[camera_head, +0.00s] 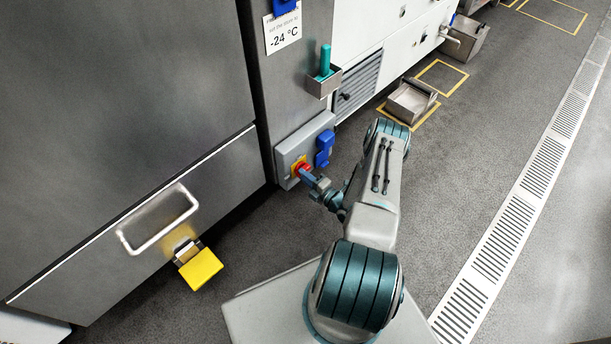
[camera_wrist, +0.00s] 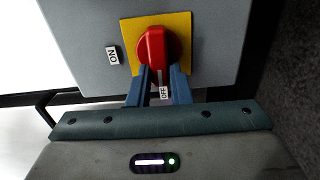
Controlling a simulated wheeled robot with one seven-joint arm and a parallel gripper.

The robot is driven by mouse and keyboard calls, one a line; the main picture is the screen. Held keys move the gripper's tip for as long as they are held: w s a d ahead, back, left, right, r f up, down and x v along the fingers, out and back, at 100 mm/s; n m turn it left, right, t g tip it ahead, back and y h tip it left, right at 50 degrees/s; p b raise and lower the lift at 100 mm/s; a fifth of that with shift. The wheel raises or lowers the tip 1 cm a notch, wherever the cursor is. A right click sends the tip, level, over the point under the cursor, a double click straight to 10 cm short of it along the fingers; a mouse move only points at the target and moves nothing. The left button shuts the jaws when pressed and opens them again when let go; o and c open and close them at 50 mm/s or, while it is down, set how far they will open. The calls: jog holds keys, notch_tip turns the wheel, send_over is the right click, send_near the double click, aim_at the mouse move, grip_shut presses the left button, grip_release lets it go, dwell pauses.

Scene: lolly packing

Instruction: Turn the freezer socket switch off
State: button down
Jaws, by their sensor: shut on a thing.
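The freezer socket switch (camera_wrist: 158,48) is a red rotary knob on a yellow plate (camera_wrist: 184,22), on the front of a grey box. An ON label (camera_wrist: 113,55) sits to the left of the plate in the wrist view, and an OFF label (camera_wrist: 163,92) shows below the knob between my fingers. My gripper (camera_wrist: 159,74) is shut on the red knob, with its blue fingertips at the knob's lower end. In the head view the red knob (camera_head: 306,169) is partly hidden by my gripper (camera_head: 310,177).
The grey switch box (camera_head: 287,158) carries a blue socket plug (camera_head: 325,148) on its right. A small metal holder (camera_head: 322,82) with a teal item is above. Open floor lies right.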

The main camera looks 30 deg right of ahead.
jog(key=shift+d, duration=0.2)
dwell(0.4)
jog(key=c, duration=1.4)
grip_release()
jog(key=shift+o, duration=0.4)
jog(key=shift+a, duration=0.1)
